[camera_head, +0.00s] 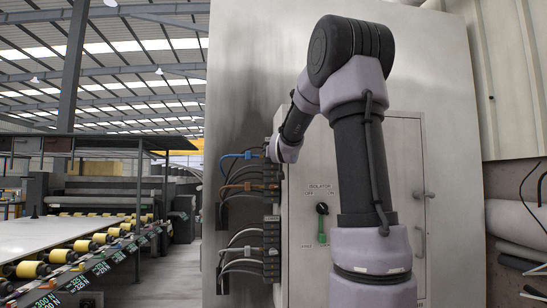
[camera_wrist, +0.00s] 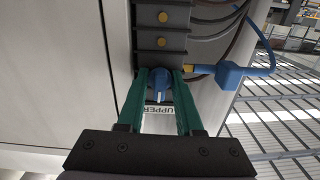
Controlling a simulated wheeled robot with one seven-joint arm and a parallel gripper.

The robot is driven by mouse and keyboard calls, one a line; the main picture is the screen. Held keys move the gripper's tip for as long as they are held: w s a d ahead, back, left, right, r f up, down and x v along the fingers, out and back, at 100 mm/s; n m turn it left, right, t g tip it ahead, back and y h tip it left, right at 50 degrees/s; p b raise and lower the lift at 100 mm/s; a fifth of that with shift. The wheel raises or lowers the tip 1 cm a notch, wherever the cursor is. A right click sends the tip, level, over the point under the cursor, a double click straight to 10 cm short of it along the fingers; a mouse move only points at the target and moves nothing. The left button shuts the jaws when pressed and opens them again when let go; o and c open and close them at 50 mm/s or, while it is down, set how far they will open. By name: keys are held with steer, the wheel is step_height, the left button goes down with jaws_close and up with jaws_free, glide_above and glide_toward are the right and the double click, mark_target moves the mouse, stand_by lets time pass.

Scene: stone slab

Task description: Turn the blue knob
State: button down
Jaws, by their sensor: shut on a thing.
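The blue knob (camera_wrist: 159,84) shows in the wrist view, on a dark block (camera_wrist: 161,43) on the panel, with a pale mark on its face. My gripper (camera_wrist: 162,78) has its two green fingers on either side of the knob, shut on it. A label reading "UPPER" (camera_wrist: 160,111) shows between the fingers. In the head view my arm reaches to the upper left side of the grey cabinet (camera_head: 300,262); the knob and fingertips cannot be made out there.
In the wrist view a blue plug with a cable (camera_wrist: 229,74) sits close to the right finger. In the head view, orange cables (camera_head: 240,178) and grey cables (camera_head: 243,238) hang below. An isolator switch (camera_head: 322,209) is on the cabinet front. A roller conveyor (camera_head: 80,246) stands left.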

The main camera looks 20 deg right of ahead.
steer(key=m, duration=0.7)
steer(key=shift+f, duration=0.1)
steer(key=m, duration=0.4)
steer(key=shift+m, duration=1.9)
steer(key=c, duration=0.9)
jaws_free()
steer(key=shift+o, duration=0.2)
steer(key=v, duration=1.1)
